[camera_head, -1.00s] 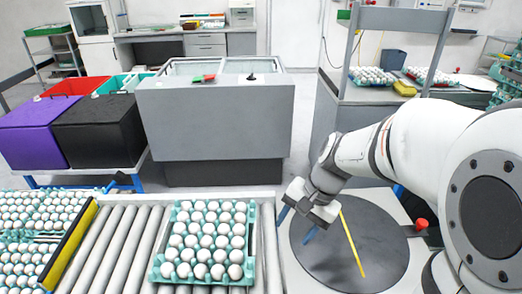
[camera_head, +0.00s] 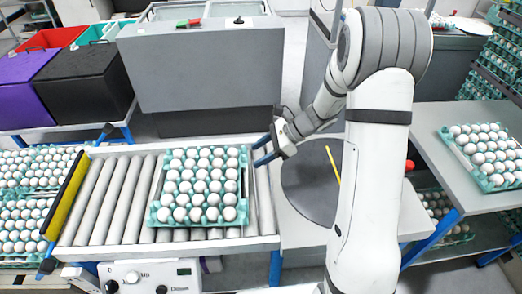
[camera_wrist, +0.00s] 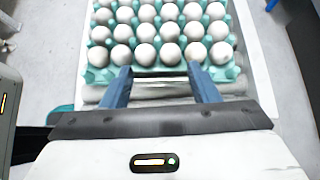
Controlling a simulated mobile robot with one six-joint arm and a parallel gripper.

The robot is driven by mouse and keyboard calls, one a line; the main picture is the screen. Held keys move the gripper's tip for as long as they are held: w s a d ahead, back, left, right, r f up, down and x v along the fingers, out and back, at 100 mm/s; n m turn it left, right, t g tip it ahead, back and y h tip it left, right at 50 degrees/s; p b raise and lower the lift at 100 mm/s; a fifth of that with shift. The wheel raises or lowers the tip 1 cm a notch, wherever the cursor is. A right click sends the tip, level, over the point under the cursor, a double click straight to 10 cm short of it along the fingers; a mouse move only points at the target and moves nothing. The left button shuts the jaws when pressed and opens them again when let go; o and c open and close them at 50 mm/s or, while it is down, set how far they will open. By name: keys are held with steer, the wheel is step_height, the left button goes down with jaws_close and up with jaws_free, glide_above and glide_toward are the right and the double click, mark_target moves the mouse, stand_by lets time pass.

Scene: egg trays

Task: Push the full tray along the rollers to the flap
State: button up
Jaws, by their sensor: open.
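The full tray, a teal tray (camera_head: 243,192) loaded with white eggs, sits on the grey rollers (camera_head: 118,205). The flap, a yellow and black bar (camera_head: 66,196), stands across the left end of the rollers. My gripper (camera_head: 258,151) is open and empty at the right of the tray, near its far right corner in the head view. In the wrist view, my gripper's blue fingers (camera_wrist: 160,70) point at the tray's near teal edge (camera_wrist: 160,71). The fingertips overlap that edge in the picture; I cannot tell whether they touch it.
Bare rollers lie between the tray and the flap. More egg trays (camera_head: 20,232) lie beyond the flap. A dark round disc (camera_head: 312,185) is to the right of the rollers. A side table (camera_head: 440,150) holds another egg tray (camera_head: 460,165).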

mark_target(258, 183)
steer(key=f+b, duration=0.2)
steer(key=f, duration=0.2)
steer(key=f+b, duration=0.3)
steer(key=f, duration=0.1)
steer(key=f+b, duration=0.3)
steer(key=f, duration=0.1)
steer(key=shift+a+f, duration=0.3)
steer(key=shift+a, duration=0.1)
steer(key=shift+a+b, duration=0.65)
steer(key=shift+a, duration=4.5)
steer(key=shift+s+a+b, duration=0.1)
steer(key=shift+a+b, duration=0.3)
steer(key=shift+a, duration=4.45)
